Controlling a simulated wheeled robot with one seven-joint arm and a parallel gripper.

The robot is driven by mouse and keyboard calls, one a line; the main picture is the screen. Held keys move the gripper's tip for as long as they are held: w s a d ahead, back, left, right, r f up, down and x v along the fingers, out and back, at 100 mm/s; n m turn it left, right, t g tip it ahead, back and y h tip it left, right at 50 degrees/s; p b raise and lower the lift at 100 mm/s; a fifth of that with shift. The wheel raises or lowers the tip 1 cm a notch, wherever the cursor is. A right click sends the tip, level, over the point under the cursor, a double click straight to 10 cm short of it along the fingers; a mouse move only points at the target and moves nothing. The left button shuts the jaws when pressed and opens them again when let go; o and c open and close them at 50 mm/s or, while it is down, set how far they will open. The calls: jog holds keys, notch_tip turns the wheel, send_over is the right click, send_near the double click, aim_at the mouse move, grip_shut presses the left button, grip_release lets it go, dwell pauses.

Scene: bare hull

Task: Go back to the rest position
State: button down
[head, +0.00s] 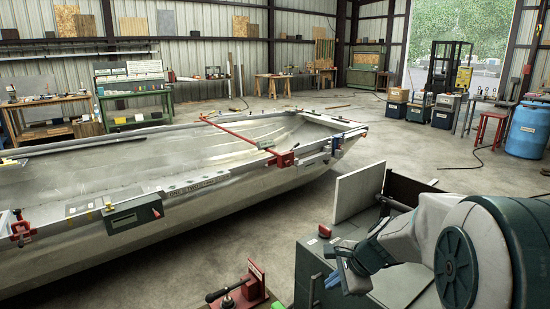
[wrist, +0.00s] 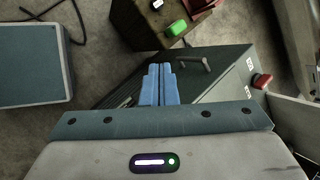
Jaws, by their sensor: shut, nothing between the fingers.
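My gripper (head: 334,281) is at the lower right of the head view, at the end of my folded arm. It hangs close to the grey-green cabinet. In the wrist view its two blue fingers (wrist: 159,72) lie side by side with no gap that I can make out. They hold nothing. The green cabinet (wrist: 222,80) with its handle shows beyond the fingertips. I cannot tell how far the fingers are from it.
A metal boat hull (head: 150,235) with clamps fills the left and middle. A red vise-like tool (head: 245,288) stands at the front. A pale upright board (head: 358,192) is beside my arm. A green item (wrist: 177,28) lies past the fingers. Open floor (head: 410,150) lies behind.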

jog(key=s+r+n+h, duration=0.2)
jog(key=s+n, duration=0.6)
jog(key=s, duration=0.2)
jog(key=s+r+n+g+h, duration=0.1)
jog(key=s+r+n+h, duration=0.1)
jog(key=s+n, duration=0.6)
jog(key=shift+s+d+h, duration=0.3)
jog(key=shift+s+d, duration=0.05)
jog(key=shift+s, duration=0.8)
